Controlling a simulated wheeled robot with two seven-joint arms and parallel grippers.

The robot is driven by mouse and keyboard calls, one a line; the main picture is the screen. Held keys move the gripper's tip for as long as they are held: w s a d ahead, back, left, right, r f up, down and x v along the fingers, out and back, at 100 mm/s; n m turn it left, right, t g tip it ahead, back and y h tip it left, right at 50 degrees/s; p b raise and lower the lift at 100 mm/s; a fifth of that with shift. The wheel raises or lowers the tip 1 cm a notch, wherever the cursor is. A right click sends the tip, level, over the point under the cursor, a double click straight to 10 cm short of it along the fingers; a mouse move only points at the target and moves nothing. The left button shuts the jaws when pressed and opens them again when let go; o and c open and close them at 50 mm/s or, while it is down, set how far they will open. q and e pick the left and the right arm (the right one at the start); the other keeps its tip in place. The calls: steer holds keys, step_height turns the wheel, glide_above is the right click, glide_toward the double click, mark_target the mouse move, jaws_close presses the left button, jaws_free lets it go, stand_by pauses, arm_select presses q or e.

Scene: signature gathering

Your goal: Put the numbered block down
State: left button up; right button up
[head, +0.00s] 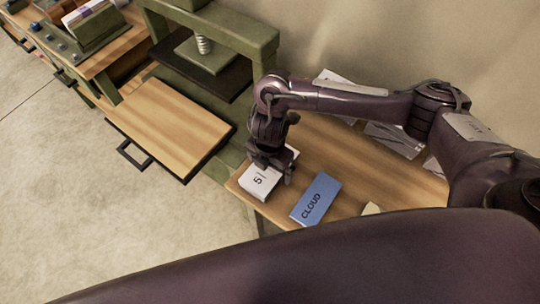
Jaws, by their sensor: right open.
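The numbered block (258,184) is white with dark digits that read like "51" from this angle. It rests at the left end of the wooden table (345,170), near its front corner. My right gripper (272,172) is right over the block's back part, with its fingers down around or beside it, and it is open. The fingers hide part of the block. I cannot tell whether they touch it. My left gripper is not in view.
A blue block marked "CLOUD" (317,198) lies just right of the numbered block. White papers (395,138) lie at the back of the table. A green press (205,45) with a wooden board (170,125) stands to the left. A pale piece (371,208) shows at the front.

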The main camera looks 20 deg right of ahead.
step_height(320, 180, up, 12)
steer(key=p, duration=0.2)
steer(key=shift+p, duration=0.35)
steer(key=shift+f, duration=0.1)
